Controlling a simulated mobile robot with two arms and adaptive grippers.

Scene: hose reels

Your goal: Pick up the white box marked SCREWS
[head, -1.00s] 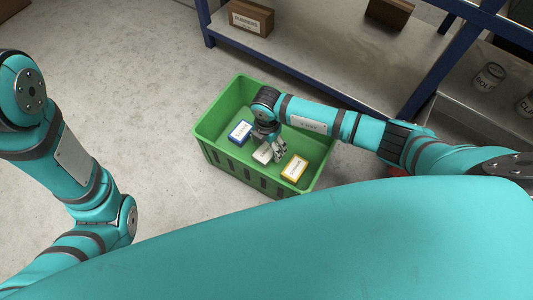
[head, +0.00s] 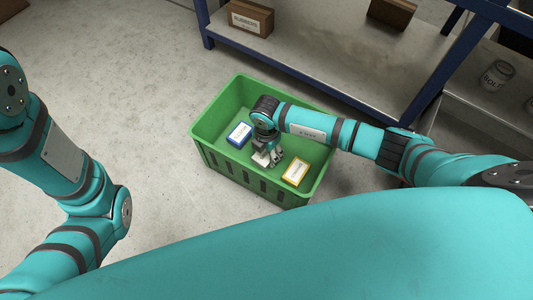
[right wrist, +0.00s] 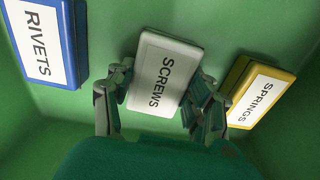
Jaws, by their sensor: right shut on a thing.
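The white box marked SCREWS (right wrist: 162,72) lies in the green crate (head: 222,168), between a blue box and a yellow box. In the head view the white box (head: 261,158) is partly hidden by my right gripper (head: 268,155). In the right wrist view my right gripper (right wrist: 158,108) has one finger on each side of the white box and is shut on it. Whether the box is clear of the crate floor I cannot tell. My left arm shows at the left of the head view, but its gripper is out of view.
The blue box marked RIVETS (right wrist: 42,40) lies left of the white box, the yellow box marked SPRINGS (right wrist: 259,92) right of it. The crate walls surround all of them. A shelf (head: 320,60) with brown boxes stands behind the crate; a can (head: 497,75) stands at the right.

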